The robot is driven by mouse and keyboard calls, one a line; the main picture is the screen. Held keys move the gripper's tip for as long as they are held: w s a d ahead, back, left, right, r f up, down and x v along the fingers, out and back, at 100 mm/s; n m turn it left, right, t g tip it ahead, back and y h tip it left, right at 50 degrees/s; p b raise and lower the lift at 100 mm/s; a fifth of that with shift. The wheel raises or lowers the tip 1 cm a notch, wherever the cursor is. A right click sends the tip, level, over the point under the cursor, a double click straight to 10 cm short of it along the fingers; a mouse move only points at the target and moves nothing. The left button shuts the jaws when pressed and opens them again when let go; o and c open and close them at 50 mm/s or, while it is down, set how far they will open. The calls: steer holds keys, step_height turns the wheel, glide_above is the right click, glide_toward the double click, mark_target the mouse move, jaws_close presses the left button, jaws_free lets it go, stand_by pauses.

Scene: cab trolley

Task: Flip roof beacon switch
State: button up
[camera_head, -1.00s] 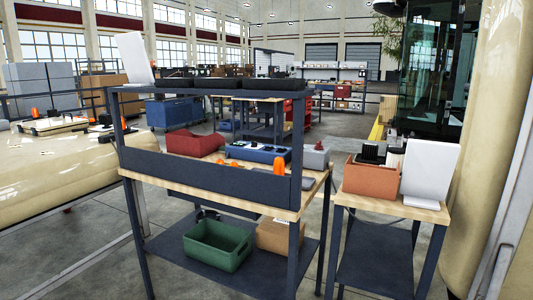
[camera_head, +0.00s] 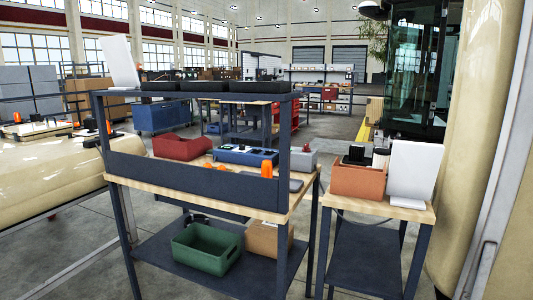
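I cannot single out a roof beacon switch at this size. A blue box (camera_head: 232,155) with small dark and light parts on top stands on the wooden top of the trolley (camera_head: 215,205); its details are too small to read. An orange beacon-like piece (camera_head: 267,169) stands right of it, partly behind the trolley's dark back panel (camera_head: 190,183). Another orange piece (camera_head: 17,117) is on the cream cab surface (camera_head: 35,165) at the left. My gripper is not in view.
A red bin (camera_head: 181,147) and a grey box (camera_head: 302,160) are on the trolley top. A green crate (camera_head: 206,250) and a cardboard box (camera_head: 262,238) sit on its lower shelf. A side table (camera_head: 377,206) at the right holds an orange-brown bin (camera_head: 358,182) and a white panel (camera_head: 413,170).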

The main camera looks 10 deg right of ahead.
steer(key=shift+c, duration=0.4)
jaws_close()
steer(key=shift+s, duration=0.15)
